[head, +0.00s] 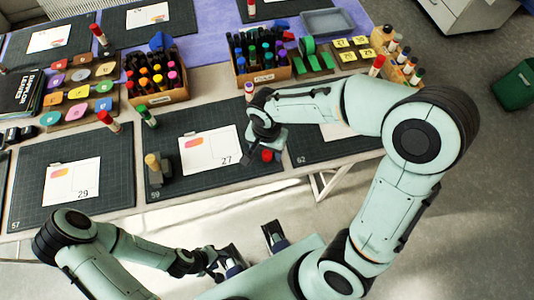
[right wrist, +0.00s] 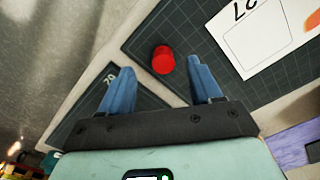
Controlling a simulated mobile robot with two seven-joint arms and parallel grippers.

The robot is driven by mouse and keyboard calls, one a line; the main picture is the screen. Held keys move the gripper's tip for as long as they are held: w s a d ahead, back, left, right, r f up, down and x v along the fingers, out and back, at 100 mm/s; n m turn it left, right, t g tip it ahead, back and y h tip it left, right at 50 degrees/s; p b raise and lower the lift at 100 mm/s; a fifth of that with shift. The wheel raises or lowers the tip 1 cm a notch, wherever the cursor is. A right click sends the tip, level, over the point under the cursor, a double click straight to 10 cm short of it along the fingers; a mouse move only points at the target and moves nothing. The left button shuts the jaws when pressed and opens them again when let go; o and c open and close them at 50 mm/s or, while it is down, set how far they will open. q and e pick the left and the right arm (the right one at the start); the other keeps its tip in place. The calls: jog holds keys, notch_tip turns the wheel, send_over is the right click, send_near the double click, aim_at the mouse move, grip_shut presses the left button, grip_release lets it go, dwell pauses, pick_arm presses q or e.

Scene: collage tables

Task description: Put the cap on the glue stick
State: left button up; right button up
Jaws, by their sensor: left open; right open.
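A red cap (head: 266,155) lies on the dark cutting mat 59 (head: 200,185), near its right edge. It also shows in the right wrist view (right wrist: 163,60), just ahead of and between the blue fingertips. My right gripper (head: 266,140) is open and empty above and beside the cap; its arm partly hides it in the head view. A stick with a tan top (head: 152,161), apparently the uncapped glue stick, stands upright by a dark block (head: 155,179) at the mat's left. My left gripper (head: 254,250) is open and empty, low in front of the table.
A white card marked 27 (head: 210,150) lies between the stick and the cap. Boxes of markers (head: 157,98) stand farther back. The front of mat 59 is clear.

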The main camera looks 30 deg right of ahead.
aim_at(267, 153)
jog(key=shift+w+d+f, duration=0.1)
jog(key=shift+w+f, duration=0.05)
jog(key=shift+f, duration=0.75)
jog(key=shift+w+d+f, duration=0.15)
jog(key=shift+w+f, duration=0.05)
jog(key=shift+f, duration=0.65)
jog(key=shift+w+d+f, duration=0.1)
jog(key=shift+w+f, duration=0.05)
jog(key=shift+f, duration=0.75)
jog(key=c, duration=1.1)
